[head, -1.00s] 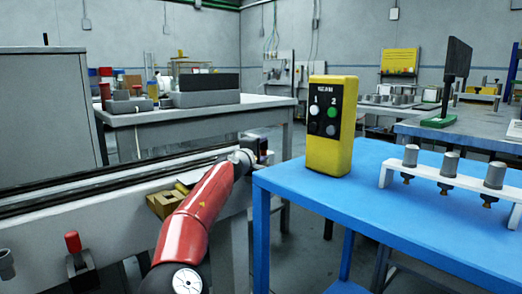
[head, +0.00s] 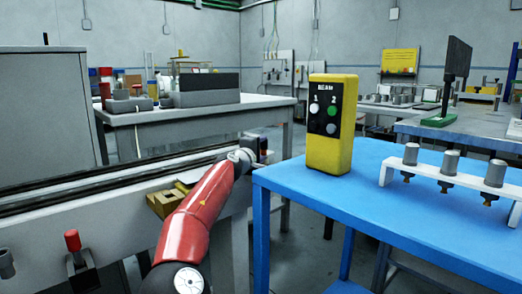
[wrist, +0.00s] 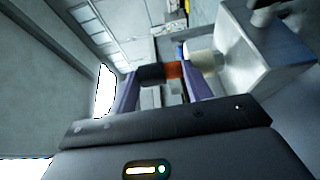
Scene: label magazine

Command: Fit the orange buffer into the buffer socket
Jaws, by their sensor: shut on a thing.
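In the wrist view my gripper (wrist: 160,82) is shut on the orange buffer (wrist: 174,69), a short piece with an orange band and a dark end. It lies sideways between the two purple-grey fingers. Its orange end faces a cream round part (wrist: 205,62) on a pale metal block (wrist: 262,50); whether they touch, and whether this is the buffer socket, I cannot tell. In the head view my red arm reaches to the rail's right end, and the gripper and buffer cannot be made out there.
A blue table (head: 390,205) stands at the right, with a yellow control box (head: 331,125) and a white rack (head: 440,178) holding several grey cylinders. A dark rail (head: 90,183) runs along the left. A yellow block (head: 163,203) sits beside my arm.

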